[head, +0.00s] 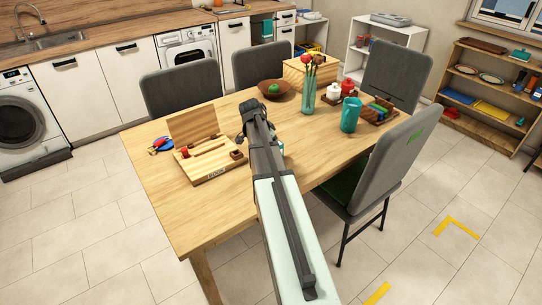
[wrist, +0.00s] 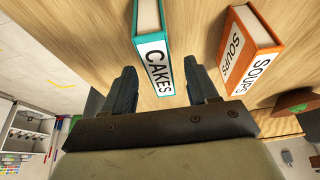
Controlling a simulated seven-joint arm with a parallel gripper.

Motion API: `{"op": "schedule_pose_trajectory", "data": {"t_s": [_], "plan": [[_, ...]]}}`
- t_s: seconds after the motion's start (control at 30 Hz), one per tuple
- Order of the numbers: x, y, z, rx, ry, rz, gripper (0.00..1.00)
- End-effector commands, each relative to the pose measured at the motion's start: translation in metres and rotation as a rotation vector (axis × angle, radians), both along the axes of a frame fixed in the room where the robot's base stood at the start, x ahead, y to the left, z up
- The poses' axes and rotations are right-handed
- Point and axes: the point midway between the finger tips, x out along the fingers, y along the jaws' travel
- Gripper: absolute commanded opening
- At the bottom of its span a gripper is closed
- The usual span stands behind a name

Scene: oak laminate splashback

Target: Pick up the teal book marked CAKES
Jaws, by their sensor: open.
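The teal book (wrist: 153,65) stands on the wooden surface in the wrist view, its white label reading CAKES facing me. My gripper (wrist: 160,72) is open and empty of any grip, with one dark finger on each side of the teal book's near end. I cannot tell whether either finger touches it. In the head view my gripper (head: 250,115) is over the middle of the table, and my arm hides most of what is around it, including the book.
An orange book (wrist: 248,50) marked SOUPS stands just right of the right finger. On the table (head: 225,210) are a wooden box (head: 208,165) at left, a brown bowl (head: 275,88) behind, and a glass vase (head: 308,97) and teal mug (head: 350,115) at right. Grey chairs (head: 375,160) surround it.

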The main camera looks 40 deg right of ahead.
Motion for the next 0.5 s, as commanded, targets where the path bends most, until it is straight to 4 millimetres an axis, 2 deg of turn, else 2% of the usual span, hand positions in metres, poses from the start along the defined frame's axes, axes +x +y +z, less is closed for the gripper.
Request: {"op": "schedule_pose_trajectory", "data": {"t_s": [0.17, 0.5], "plan": [[0.001, -0.007, -0.017, 0.000, 0.000, 0.000, 0.58], [0.001, -0.008, -0.018, 0.000, -0.001, 0.000, 0.58]]}}
